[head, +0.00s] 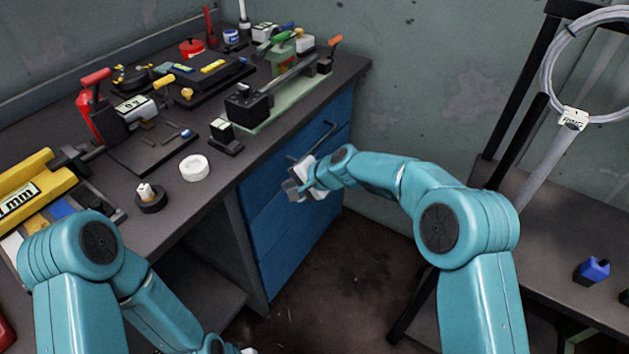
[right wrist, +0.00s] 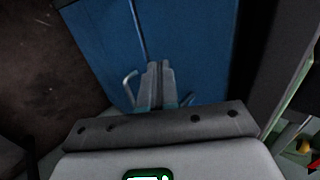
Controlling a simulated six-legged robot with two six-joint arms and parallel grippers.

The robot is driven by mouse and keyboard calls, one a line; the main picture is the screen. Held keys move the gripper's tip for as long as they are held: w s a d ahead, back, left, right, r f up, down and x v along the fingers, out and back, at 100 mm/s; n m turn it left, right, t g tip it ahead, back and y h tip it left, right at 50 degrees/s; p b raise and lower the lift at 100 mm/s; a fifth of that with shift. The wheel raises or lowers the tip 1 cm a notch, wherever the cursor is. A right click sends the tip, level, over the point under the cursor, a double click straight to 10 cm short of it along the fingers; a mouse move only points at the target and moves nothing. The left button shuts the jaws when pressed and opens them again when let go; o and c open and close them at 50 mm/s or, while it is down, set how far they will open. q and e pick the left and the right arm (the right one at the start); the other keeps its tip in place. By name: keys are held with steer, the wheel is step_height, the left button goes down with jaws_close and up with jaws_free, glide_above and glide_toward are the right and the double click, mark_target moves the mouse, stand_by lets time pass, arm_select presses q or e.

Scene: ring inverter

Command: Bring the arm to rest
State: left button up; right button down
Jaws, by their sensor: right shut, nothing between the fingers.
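My right arm (head: 390,178) reaches in from the right in the head view. Its gripper (head: 290,188) is in front of the blue drawer cabinet (head: 285,230), near the bench's right edge. In the right wrist view the two fingers (right wrist: 159,72) are together and empty, with the blue drawer fronts (right wrist: 195,45) beyond them. A drawer handle (right wrist: 129,88) shows just left of the fingers; I cannot tell whether they touch it. My left arm (head: 85,270) is folded low at the left; its fingers are not clearly visible.
The dark workbench (head: 150,215) carries several tools, a white roll (head: 194,167) and a red bottle (head: 88,112). A side table (head: 545,230) at the right holds a blue object (head: 592,270). A coiled cable (head: 548,75) hangs above it. Open floor (head: 350,265) lies between.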

steer(key=s+d+r+p, duration=0.4)
steer(key=d+r, duration=0.2)
steer(key=d, duration=0.2)
steer(key=s+d+f+g+h+p, duration=0.2)
steer(key=s+d+f+g+p, duration=0.3)
steer(key=s+f, duration=0.9)
steer(key=s+d+f+n+p, duration=0.1)
steer(key=s+n, duration=0.1)
steer(key=s, duration=0.7)
steer(key=s+d+f+n+h, duration=0.1)
steer(key=s+n, duration=0.2)
steer(key=s, duration=0.7)
steer(key=shift+s+f+h+p, duration=0.25)
steer(key=shift+f+h+p, duration=0.05)
steer(key=shift+f+p, duration=0.1)
